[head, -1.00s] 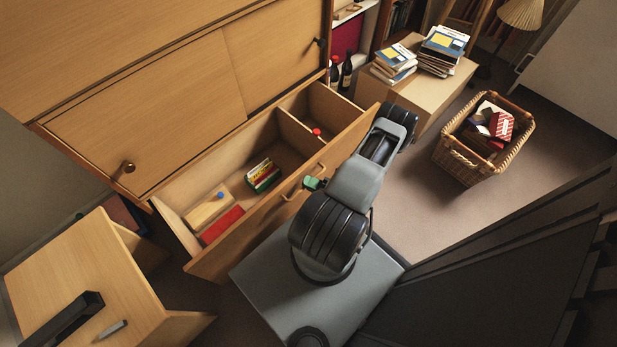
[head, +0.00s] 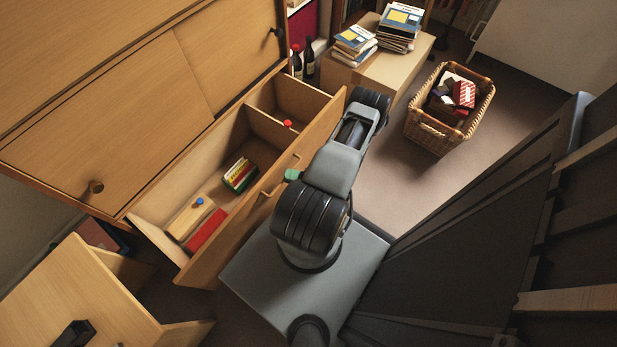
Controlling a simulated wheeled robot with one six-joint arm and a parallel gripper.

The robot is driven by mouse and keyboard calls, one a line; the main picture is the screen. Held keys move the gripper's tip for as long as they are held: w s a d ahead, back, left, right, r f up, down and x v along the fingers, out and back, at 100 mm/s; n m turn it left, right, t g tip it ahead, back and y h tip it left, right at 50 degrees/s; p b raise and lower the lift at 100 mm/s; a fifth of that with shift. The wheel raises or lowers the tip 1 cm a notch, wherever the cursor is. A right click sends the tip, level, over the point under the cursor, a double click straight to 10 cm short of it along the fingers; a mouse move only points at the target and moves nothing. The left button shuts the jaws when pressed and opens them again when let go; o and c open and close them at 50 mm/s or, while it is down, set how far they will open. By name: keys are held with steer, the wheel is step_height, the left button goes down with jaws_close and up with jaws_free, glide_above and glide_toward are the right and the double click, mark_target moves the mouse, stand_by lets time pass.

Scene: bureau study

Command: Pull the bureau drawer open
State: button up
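The wooden bureau drawer (head: 222,236) stands well open below the bureau's sliding doors. Its inside and a divider show from above. Its bar handle (head: 266,192) is on the outer face, partly hidden by my arm. My arm reaches over my base toward the drawer front. A small green part at my gripper (head: 292,174) shows at the handle, beside the arm. The fingers are mostly hidden behind the arm, so I cannot tell whether they close around the handle.
The drawer holds a red box (head: 205,231), a wooden box (head: 188,216) and coloured cards (head: 240,174). A wooden desk (head: 85,290) stands at lower left. A cardboard box (head: 395,68) with books and a wicker basket (head: 434,128) stand at the right. Carpet between them is clear.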

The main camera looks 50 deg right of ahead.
steer(key=v, duration=1.2)
steer(key=shift+s+d+p, duration=0.15)
steer(key=shift+s+p, duration=0.2)
steer(key=shift+p, duration=0.05)
steer(key=shift+f, duration=0.1)
